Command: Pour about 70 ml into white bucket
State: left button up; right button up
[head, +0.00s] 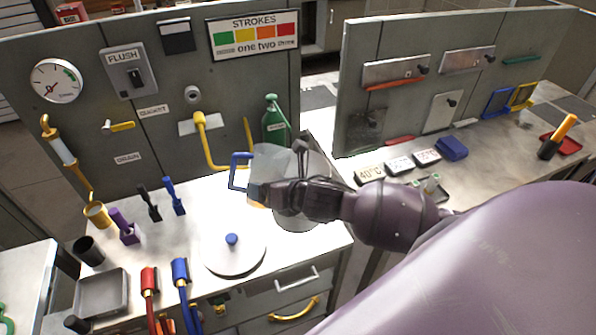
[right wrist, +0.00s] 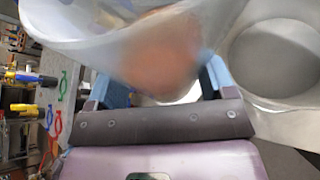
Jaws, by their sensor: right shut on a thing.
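My right gripper (head: 264,192) is shut on a clear, see-through jug (head: 278,163), held above the bench at the end of the dividing panel. A blue handle-like loop (head: 240,172) shows at the jug's left. In the right wrist view the jug (right wrist: 110,30) fills the top, close to the camera and seemingly tilted, with a blurred orange-brown patch seen through it. A pale, round-mouthed vessel (head: 296,221), perhaps the white bucket, is mostly hidden behind my gripper. A round grey opening (right wrist: 275,58) shows in the right wrist view. No liquid level or stream can be made out. My left gripper is out of view.
A white round lid with a blue knob (head: 232,240) lies on the bench. A green bottle (head: 274,122) and a yellow pipe (head: 205,145) stand behind. Coloured valve handles (head: 174,195) and a grey tray (head: 102,293) are at the left. My right arm covers the lower right.

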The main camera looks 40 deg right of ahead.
jog(key=shift+w+d+r+m+y, duration=0.1)
jog(key=shift+d+r+m+y, duration=0.2)
jog(key=shift+r+m, duration=0.15)
jog(key=shift+w+d+f+m+y+b, duration=0.1)
jog(key=shift+d+f+m+y+b, duration=0.2)
jog(key=shift+b, duration=0.7)
jog(key=shift+a+m+g+y+b, duration=0.1)
jog(key=shift+m+g+y+b, duration=0.2)
jog(key=shift+m+y+b, duration=0.7)
jog(key=shift+m+b, duration=0.25)
jog(key=shift+b, duration=0.05)
jog(key=shift+a, duration=0.1)
jog(key=shift+m+y+b, duration=0.3)
jog(key=shift+m, duration=0.3)
jog(key=shift+b, duration=0.3)
